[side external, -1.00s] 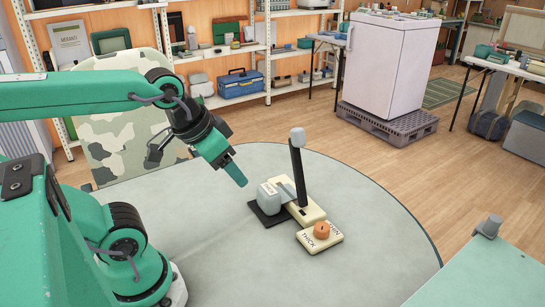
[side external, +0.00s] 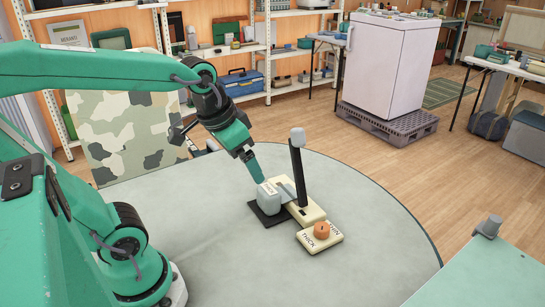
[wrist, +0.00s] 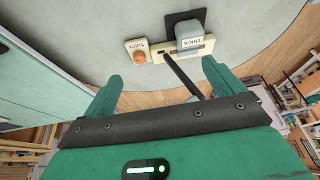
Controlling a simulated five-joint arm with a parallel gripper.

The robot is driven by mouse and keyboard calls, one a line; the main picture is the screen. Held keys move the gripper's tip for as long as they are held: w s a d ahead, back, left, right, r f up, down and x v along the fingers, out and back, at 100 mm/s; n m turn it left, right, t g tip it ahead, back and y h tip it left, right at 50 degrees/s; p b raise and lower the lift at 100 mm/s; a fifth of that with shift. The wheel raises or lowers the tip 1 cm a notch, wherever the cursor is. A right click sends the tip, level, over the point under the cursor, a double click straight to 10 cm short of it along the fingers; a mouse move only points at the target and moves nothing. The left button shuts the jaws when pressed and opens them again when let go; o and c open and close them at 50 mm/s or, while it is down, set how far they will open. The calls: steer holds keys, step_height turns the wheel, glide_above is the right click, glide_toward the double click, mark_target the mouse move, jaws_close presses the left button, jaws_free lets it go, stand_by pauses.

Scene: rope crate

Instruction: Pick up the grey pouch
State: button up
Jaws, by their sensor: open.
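The grey pouch (side external: 268,198) stands on a dark square pad (side external: 266,216) on the round table, with a label on it. It also shows in the wrist view (wrist: 189,38), ahead of the jaws and to the right of their middle. My gripper (side external: 259,178) is just above the pouch's top in the side view; whether they touch, I cannot tell. In the wrist view my gripper (wrist: 160,78) has its two green fingers wide apart with nothing between them but a dark lever.
A cream base with an upright dark lever (side external: 297,172) stands right beside the pouch. A cream block marked THICK (side external: 308,241) with an orange knob (side external: 321,230) lies in front. The table (side external: 220,265) is clear at the front left. A green surface (side external: 485,275) is at the lower right.

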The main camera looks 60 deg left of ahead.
steer(key=w+a+f+g, duration=0.2)
steer(key=w+a+f, duration=0.2)
steer(key=w, duration=0.3)
steer(key=g, duration=0.2)
glide_above(268, 189)
steer(key=f, duration=0.6)
steer(key=shift+s+a+f, duration=0.15)
steer(key=shift+a+f, duration=0.1)
steer(key=shift+f, duration=0.15)
steer(key=shift+d+f, duration=0.2)
steer(key=shift+f, duration=3.6)
steer(key=shift+c, duration=0.4)
steer(key=c, duration=1.3)
steer(key=shift+r, duration=0.2)
